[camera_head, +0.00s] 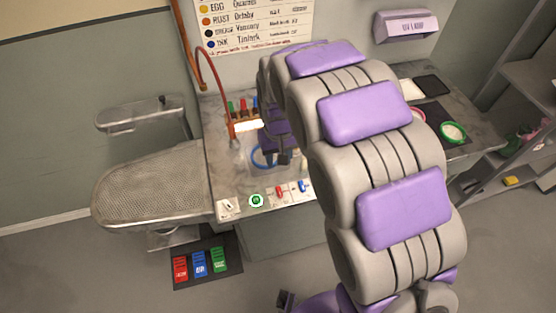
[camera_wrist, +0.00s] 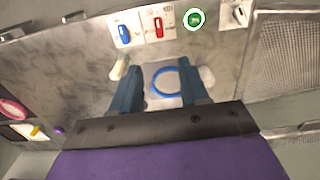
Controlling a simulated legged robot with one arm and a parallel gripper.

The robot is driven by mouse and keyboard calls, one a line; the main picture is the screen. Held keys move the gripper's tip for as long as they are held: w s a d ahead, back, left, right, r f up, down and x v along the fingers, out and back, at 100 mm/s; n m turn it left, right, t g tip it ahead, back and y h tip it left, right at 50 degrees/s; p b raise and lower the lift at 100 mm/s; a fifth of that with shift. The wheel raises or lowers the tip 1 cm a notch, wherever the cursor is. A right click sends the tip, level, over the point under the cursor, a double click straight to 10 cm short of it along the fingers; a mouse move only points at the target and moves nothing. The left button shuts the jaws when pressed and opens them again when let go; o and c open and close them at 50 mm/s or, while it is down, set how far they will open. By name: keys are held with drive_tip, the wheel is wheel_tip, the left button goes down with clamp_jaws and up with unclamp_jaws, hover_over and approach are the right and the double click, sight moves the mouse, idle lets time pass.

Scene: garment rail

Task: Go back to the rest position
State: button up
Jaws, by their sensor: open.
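My gripper (camera_wrist: 160,75) is open, with its two dark blue fingers apart and nothing held between them. In the head view my gripper (camera_head: 282,158) is low over the grey counter (camera_head: 225,180), partly hidden behind my arm, which arches across the middle of the picture. A blue ring (camera_wrist: 178,82) on a pale patch shows between and beyond the fingers. In the head view the ring (camera_head: 258,160) lies just left of my gripper. I cannot tell the exact height of the fingers above the counter.
A control strip with a green button (camera_head: 256,201) and switches runs along the counter's front. A curved copper pipe (camera_head: 214,75) rises behind. A mesh ironing board (camera_head: 150,193) juts left. Red, blue and green pedals (camera_head: 199,264) lie on the floor. Shelves (camera_head: 525,120) stand right.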

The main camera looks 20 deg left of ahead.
idle(0.5)
drive_tip(key=s+d+r+m, duration=0.2)
drive_tip(key=s+d+r, duration=0.2)
drive_tip(key=d, duration=0.4)
drive_tip(key=s+d+r+m, duration=0.1)
drive_tip(key=s+d+r, duration=0.3)
drive_tip(key=d, duration=0.5)
drive_tip(key=s+d+r+m+g, duration=0.1)
drive_tip(key=s+d, duration=0.4)
drive_tip(key=s, duration=0.4)
drive_tip(key=s+d+r+m+b, duration=0.1)
drive_tip(key=s+d, duration=0.4)
drive_tip(key=s, duration=0.5)
drive_tip(key=shift+s+r+m+g, duration=0.15)
drive_tip(key=shift+m+g, duration=0.25)
drive_tip(key=shift+m, duration=0.3)
